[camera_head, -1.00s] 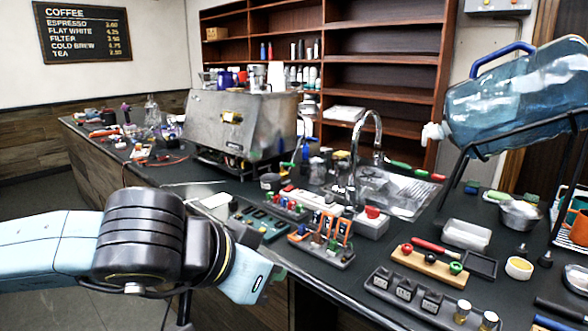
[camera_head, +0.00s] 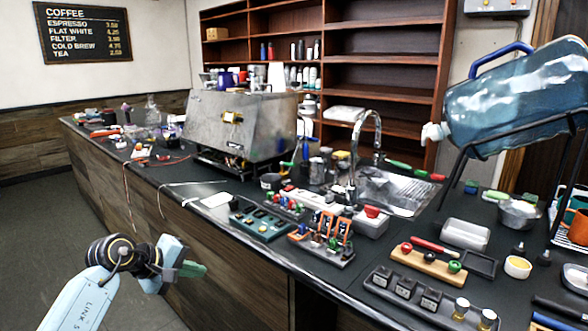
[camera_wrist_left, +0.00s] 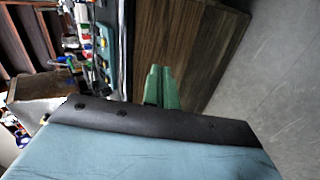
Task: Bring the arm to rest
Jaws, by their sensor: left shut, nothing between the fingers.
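My left gripper (camera_head: 192,269) hangs in the lower left of the head view, in front of the counter's wooden side and below its top. Its green fingers are shut with nothing between them. In the left wrist view the closed green fingertips (camera_wrist_left: 162,86) lie against the view of the wood panel, apart from it as far as I can tell. My left arm comes in from the bottom left. My right gripper is in neither view.
Thin cables (camera_head: 128,195) hang over the counter's front edge. The floor (camera_head: 45,230) at left is clear.

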